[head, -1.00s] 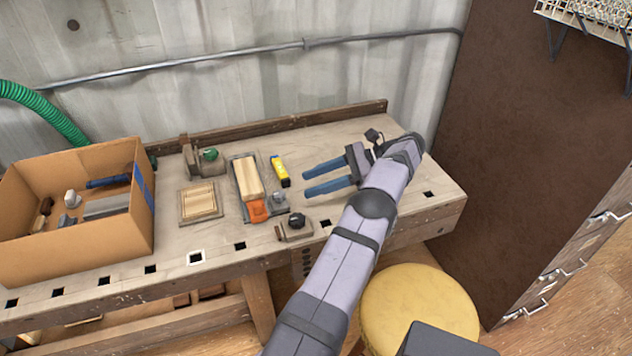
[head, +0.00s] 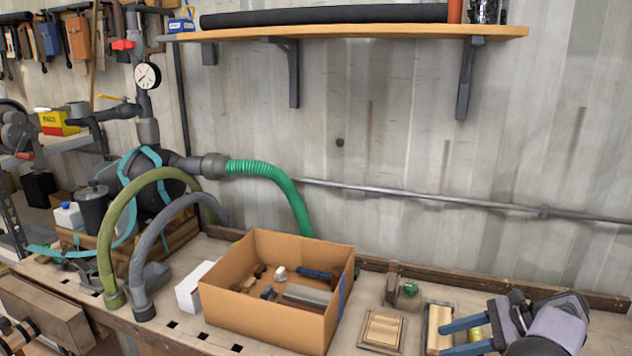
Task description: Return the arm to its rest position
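My gripper (head: 441,340) is at the lower right of the head view, with two blue fingers spread apart and pointing left. Nothing is held between them. It appears above the right part of the workbench (head: 190,332), in front of a wooden block (head: 437,318) and a small yellow item (head: 477,332). Its height above them is hard to judge. My arm's wrist shows at the right; the rest of the arm is cut off by the bottom edge.
A cardboard box (head: 265,323) holding several tools stands on the bench, left of my gripper. A square wooden piece (head: 382,330) and a green-knobbed tool (head: 410,289) lie between them. Hoses and a pump stand farther left. A shelf (head: 350,22) hangs on the wall above.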

